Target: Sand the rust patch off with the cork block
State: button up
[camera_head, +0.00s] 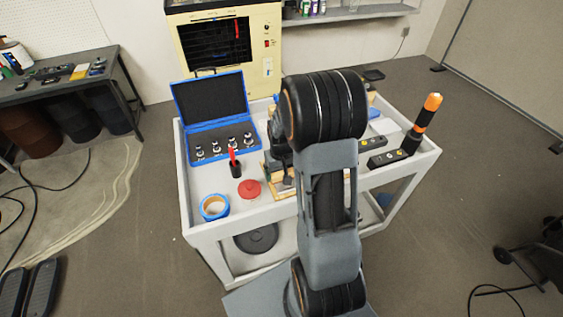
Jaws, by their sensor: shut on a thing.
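My gripper (282,178) shows only in part, as dark shapes low over the tabletop left of my large arm joint. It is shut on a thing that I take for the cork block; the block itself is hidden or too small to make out. A light wooden frame or board (284,194) lies under and beside the gripper, partly covered by my arm. I cannot see the rust patch, nor tell whether the block touches a surface.
On the white cart (205,228) stand an open blue case (215,107), a black cup with a red-handled tool (235,168), a red round piece (249,189), blue tape (214,206), dark blocks (386,158) and an orange-tipped post (423,122).

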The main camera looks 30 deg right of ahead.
jog(key=shift+r+p, duration=0.75)
jog(key=shift+r, duration=0.65)
